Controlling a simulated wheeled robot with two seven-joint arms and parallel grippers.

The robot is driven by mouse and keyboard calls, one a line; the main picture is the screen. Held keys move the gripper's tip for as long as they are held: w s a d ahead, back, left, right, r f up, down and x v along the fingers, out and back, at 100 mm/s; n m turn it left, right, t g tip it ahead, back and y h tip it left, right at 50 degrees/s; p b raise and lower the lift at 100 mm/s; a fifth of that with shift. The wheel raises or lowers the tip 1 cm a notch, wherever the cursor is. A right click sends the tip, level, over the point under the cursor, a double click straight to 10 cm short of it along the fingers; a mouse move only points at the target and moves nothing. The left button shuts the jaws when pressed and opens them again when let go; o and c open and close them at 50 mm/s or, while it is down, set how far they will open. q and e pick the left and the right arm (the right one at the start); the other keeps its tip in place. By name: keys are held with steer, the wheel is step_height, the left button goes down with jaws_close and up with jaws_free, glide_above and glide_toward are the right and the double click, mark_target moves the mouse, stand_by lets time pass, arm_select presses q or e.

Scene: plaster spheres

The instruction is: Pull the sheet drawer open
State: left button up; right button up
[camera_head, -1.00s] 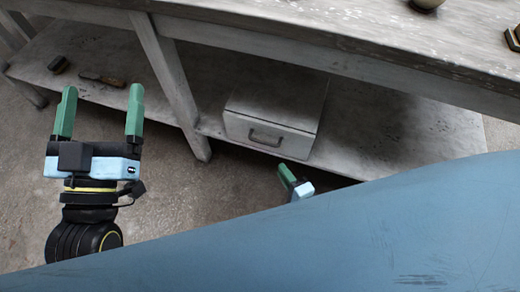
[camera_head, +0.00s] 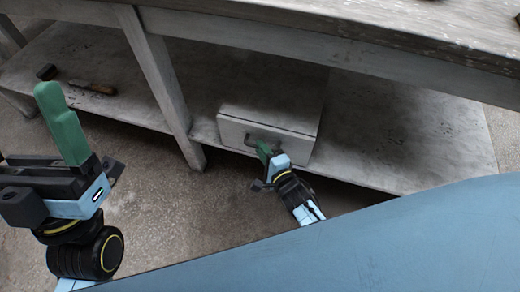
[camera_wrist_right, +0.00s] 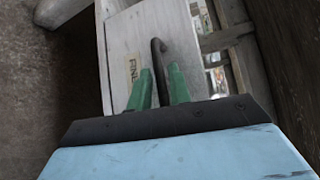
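The sheet drawer (camera_head: 235,134) is a pale box-like unit with a dark bar handle, low on the shelf under the bench. Its front looks flush with the box. My right gripper (camera_head: 264,150) is at the handle. In the right wrist view, the handle (camera_wrist_right: 157,52) runs between the two green fingers (camera_wrist_right: 159,88). They are close together and appear shut on it; exact contact is hard to see. A paper label (camera_wrist_right: 131,70) shows on the drawer front. My left gripper (camera_head: 30,120) is open and empty at the left; one finger shows clearly, the other is mostly out of frame.
The drawer unit stands on a low wooden shelf (camera_head: 400,135) beneath the worktop (camera_head: 420,28). A bench leg (camera_head: 160,80) stands left of the drawer. A brush (camera_head: 92,87) and a small dark block (camera_head: 47,71) lie on the shelf's left. Bare floor (camera_head: 170,200) lies in front.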

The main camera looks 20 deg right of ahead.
steer(key=shift+x, duration=0.8)
steer(key=shift+c, duration=0.4)
jaws_close()
